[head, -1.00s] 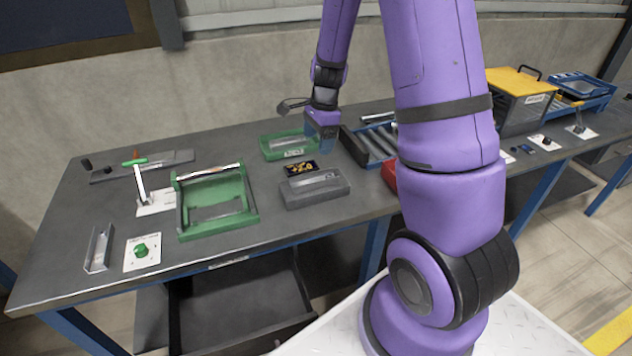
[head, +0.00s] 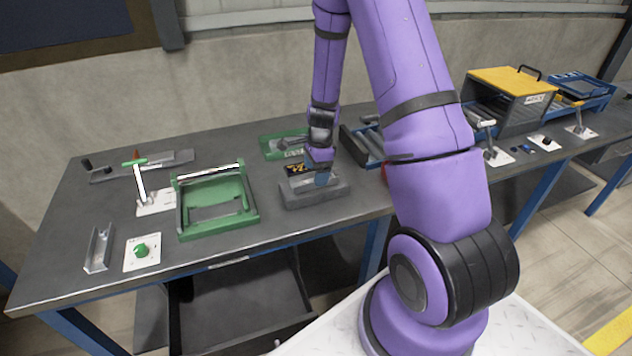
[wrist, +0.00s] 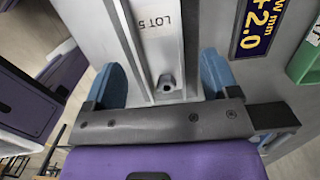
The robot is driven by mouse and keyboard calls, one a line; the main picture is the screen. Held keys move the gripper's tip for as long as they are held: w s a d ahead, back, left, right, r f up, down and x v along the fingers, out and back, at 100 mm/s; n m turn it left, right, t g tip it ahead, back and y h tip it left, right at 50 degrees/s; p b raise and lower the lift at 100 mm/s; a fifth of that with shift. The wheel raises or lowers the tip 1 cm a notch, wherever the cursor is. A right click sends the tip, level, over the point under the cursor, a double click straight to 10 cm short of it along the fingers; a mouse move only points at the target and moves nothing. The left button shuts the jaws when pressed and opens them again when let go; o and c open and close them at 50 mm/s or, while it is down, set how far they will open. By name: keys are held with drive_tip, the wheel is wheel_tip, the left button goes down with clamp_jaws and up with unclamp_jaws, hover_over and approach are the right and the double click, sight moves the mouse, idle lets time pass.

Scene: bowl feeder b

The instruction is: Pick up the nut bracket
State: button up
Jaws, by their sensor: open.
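A pale metal channel with a small nut-like round feature and the marking "LOT 5", which looks like the nut bracket (wrist: 167,50), lies between my fingers in the wrist view. My gripper (wrist: 163,78) is open, with one blue finger on each side of it; I cannot tell whether either finger touches it. In the head view my gripper (head: 321,178) is low over the grey block (head: 314,198) on the bench. The gripper and arm hide most of the channel there.
A dark label with yellow print (wrist: 258,25) lies beside the channel. A green tray (head: 270,148) is behind the block, and a green frame fixture (head: 215,230) is to its left. A blue roller rack (head: 362,145) is to the right. The bench front edge is close.

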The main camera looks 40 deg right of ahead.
drive_tip(key=shift+a+f, duration=0.15)
drive_tip(key=shift+f, duration=1.05)
drive_tip(key=c, duration=1.1)
drive_tip(key=shift+r, duration=0.1)
drive_tip(key=shift+c, duration=0.2)
